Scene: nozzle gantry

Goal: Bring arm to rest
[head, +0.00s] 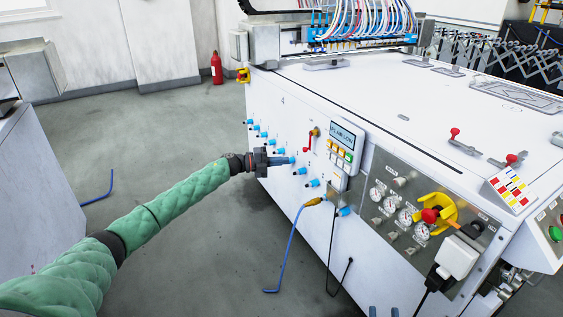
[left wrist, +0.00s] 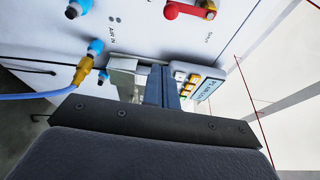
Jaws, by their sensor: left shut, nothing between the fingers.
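My left arm in its green sleeve reaches in from the left. Its gripper (head: 292,160) is at the front panel of the white machine (head: 300,100), in front of the row of blue ports. The fingers are together with nothing between them, as the left wrist view also shows (left wrist: 162,85). I cannot tell whether they touch the panel. My right gripper (head: 383,312) shows only as two blue-grey fingertips at the bottom edge, with a gap between them. The rest of it is out of frame.
A blue hose (head: 282,250) with a brass end hangs at a lower port and also shows in the left wrist view (left wrist: 40,96). A keypad box (head: 343,146), a red lever (head: 311,138), gauges and a yellow-framed red knob (head: 432,215) are on the panel. Open floor lies left.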

